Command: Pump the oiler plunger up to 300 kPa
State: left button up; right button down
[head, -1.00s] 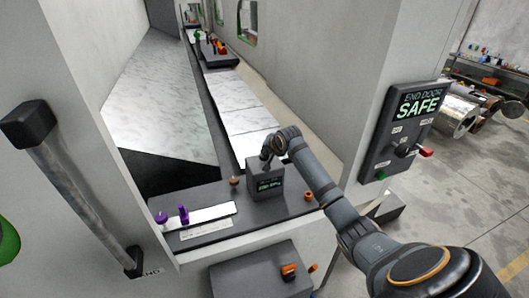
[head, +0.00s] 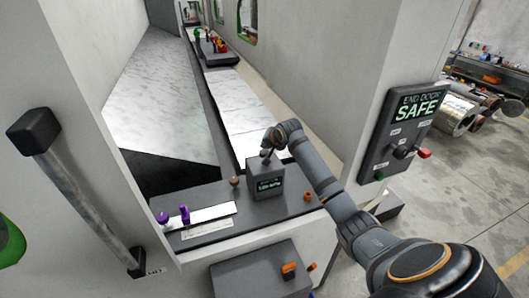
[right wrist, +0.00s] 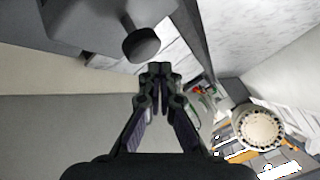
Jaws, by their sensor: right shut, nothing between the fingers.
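The oiler is a dark grey box (head: 265,180) with a small green-lit display, standing on the dark shelf inside the opening. I cannot read the display figures surely. In the right wrist view the grey box (right wrist: 90,22) is at the top left, and a dark round plunger knob (right wrist: 141,44) sticks out from it. My right gripper (head: 267,152) is just above the box in the head view; its fingertips are largely hidden by size and angle. In the right wrist view the gripper (right wrist: 160,70) is shut and empty, its tips close beside the knob. My left gripper is not in view.
Purple knobs (head: 185,214) stand on a white strip to the left of the box. Small orange and brown knobs (head: 308,196) flank it. A SAFE panel (head: 405,135) is on the right wall, and a door handle (head: 80,190) is at the left.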

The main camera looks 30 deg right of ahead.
aim_at(266, 153)
jog(key=shift+r, duration=0.1)
jog(key=shift+r, duration=2.4)
